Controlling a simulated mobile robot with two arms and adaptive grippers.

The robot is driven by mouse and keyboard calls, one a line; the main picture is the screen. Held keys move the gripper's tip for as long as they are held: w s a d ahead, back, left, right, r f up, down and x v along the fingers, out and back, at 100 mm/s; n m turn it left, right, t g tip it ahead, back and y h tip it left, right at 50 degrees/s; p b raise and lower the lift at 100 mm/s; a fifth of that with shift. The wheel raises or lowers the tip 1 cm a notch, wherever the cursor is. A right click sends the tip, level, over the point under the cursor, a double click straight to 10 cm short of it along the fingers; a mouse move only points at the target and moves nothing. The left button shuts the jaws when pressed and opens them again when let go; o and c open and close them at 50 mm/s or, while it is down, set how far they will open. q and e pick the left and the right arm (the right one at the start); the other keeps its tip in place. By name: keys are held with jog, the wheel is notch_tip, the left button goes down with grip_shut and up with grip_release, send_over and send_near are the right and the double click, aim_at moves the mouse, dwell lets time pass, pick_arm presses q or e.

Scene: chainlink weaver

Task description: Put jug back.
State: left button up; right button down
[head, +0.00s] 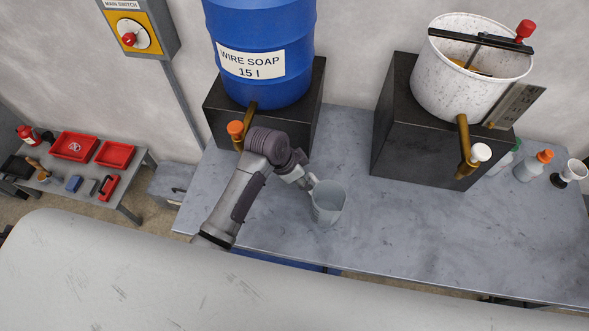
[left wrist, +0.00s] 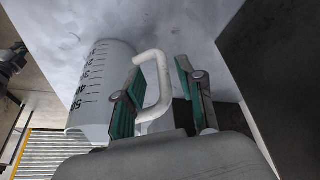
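The jug (head: 327,205), a clear grey measuring cup, appears to stand upright on the grey metal table, in front of the blue soap barrel. In the left wrist view the jug (left wrist: 98,88) shows black scale marks and a white handle (left wrist: 162,82). My left gripper (head: 304,184) is at the jug's handle side. Its green-padded fingers (left wrist: 160,100) are apart, with the handle between them and a gap visible beside the right-hand finger. My right gripper is not in view.
The blue barrel (head: 260,30) with an orange-knobbed tap stands on a black block behind my arm. A white bucket (head: 460,85) with a tap is on another block. Bottles (head: 532,167) stand at the table's right end. The table (head: 400,230) is clear right of the jug.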

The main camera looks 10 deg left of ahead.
pick_arm(q)
jog(key=b+v, duration=0.2)
jog(key=v, duration=0.7)
jog(key=shift+r, duration=0.35)
jog(key=shift+s+f, duration=0.1)
jog(key=shift+s, duration=0.1)
